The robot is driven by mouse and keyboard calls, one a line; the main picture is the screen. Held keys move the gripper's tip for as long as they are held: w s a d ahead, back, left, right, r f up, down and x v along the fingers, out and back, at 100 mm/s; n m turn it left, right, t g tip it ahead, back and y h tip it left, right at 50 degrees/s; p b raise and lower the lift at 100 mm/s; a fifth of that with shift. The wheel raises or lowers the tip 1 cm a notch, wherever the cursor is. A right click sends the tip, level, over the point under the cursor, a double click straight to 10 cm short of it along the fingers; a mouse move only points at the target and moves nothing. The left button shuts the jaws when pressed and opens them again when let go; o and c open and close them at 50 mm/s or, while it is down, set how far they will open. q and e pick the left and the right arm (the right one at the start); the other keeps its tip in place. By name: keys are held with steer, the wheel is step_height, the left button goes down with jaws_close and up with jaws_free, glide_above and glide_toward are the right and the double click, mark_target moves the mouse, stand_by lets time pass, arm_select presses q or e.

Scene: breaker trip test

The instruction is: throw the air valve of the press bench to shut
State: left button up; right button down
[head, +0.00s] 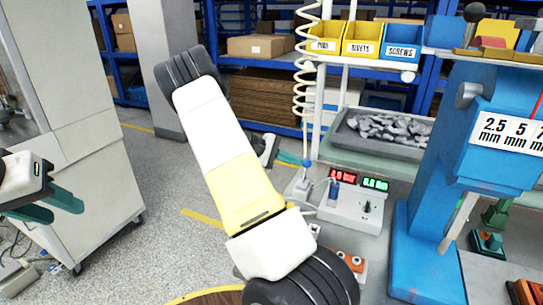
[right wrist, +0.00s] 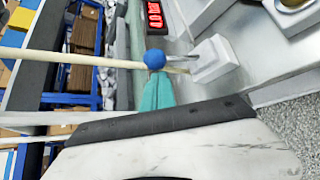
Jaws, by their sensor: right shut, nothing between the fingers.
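The air valve appears to be the small white block (right wrist: 213,60) with a thin grey lever ending in a blue ball (right wrist: 155,59), in the right wrist view. In the head view the block (head: 299,187) stands at the left of the bench, below the coiled hose. My right gripper (right wrist: 157,92) is shut and empty, its teal tips right by the blue ball; contact is unclear. In the head view my right gripper (head: 292,159) is partly hidden behind my arm. My left gripper (head: 58,207) is open and empty at the far left, away from the bench.
A grey box with red and green displays (head: 358,181) stands right of the valve. A blue press (head: 440,190) is further right. A tray of grey parts (head: 385,130) and labelled bins (head: 362,38) are behind. A grey cabinet (head: 85,130) stands left; floor between is clear.

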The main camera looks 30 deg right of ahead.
steer(key=s+a+m+h, duration=0.4)
steer(key=a+m+h, duration=0.1)
steer(key=m+h, duration=0.1)
steer(key=shift+t, duration=0.3)
stand_by(0.4)
steer(key=shift+s+a+f, duration=0.1)
steer(key=shift+s+f, duration=0.05)
stand_by(0.6)
steer(key=v, duration=0.7)
steer(key=shift+a, duration=0.4)
steer(key=shift+f, duration=0.1)
